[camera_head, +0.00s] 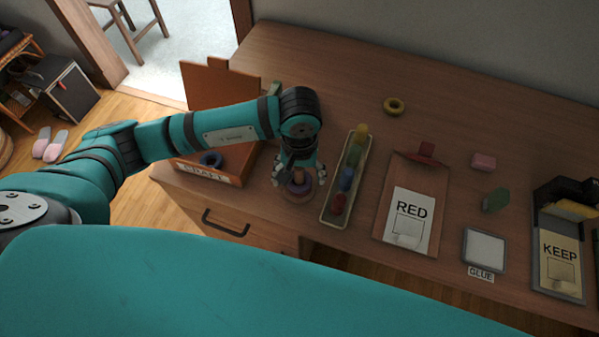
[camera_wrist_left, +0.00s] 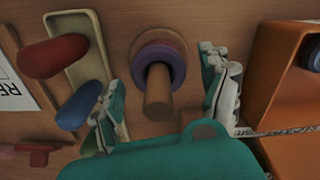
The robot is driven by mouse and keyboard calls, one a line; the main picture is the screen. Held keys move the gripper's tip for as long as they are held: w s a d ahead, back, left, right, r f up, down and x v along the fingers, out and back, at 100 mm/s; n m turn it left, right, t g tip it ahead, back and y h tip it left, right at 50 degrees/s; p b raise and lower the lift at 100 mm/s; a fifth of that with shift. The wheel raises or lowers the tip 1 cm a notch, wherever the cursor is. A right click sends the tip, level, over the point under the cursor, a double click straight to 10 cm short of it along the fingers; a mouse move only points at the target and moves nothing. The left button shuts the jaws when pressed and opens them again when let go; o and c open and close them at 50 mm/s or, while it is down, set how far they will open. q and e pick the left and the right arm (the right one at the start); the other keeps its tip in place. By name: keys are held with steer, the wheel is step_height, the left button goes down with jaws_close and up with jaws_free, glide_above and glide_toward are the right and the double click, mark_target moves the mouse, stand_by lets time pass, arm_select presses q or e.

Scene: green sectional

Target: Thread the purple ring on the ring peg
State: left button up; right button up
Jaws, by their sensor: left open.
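The purple ring (camera_head: 299,188) is around the wooden ring peg (camera_wrist_left: 158,97), low down by its round base (camera_wrist_left: 150,37). In the left wrist view the ring (camera_wrist_left: 178,66) encircles the peg, and the peg's free end sticks out through it. My left gripper (camera_head: 298,179) is open above the peg, with one finger on each side of it. In the left wrist view both fingers stand apart from the ring. My right gripper is not in view.
A tray of colored pegs (camera_head: 334,216) stands close to the right of the peg. An open orange box (camera_head: 243,160) is close on its left, with a dark ring (camera_head: 210,159) in it. A RED-labelled board (camera_head: 430,181) is farther right.

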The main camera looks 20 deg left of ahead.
arm_select(q)
step_height(320, 180, up, 12)
steer(key=shift+r, duration=0.1)
stand_by(0.4)
stand_by(0.5)
